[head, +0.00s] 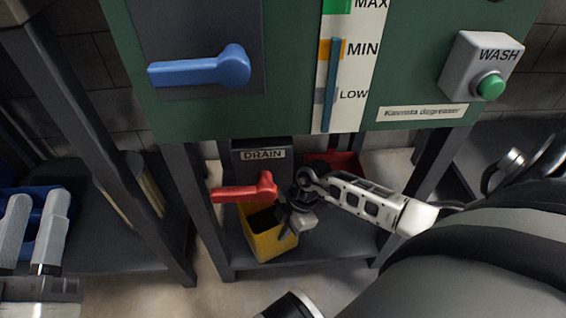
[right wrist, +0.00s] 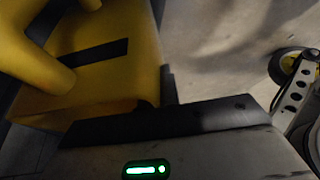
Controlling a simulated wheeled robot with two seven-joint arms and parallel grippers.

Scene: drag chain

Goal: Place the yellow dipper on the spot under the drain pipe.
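The yellow dipper (head: 268,243) is an open, box-shaped container in the head view, below the drain outlet and the red lever (head: 243,191). It appears slightly tilted, and I cannot tell whether its base touches the shelf. My right gripper (head: 298,208) is at the dipper's upper right edge; its fingertips are hard to make out, so its grip is unclear. In the right wrist view the yellow dipper (right wrist: 115,82) is very close, filling the upper left. My left gripper (head: 31,230) is at the far left, with two pale fingers apart and nothing between them.
The dark drain box (head: 262,154) hangs under the green panel (head: 240,118), which carries a blue lever (head: 202,70) and a wash button (head: 490,86). The dark lower shelf (head: 325,246) lies between frame legs. A blue bin (head: 38,240) sits behind my left gripper.

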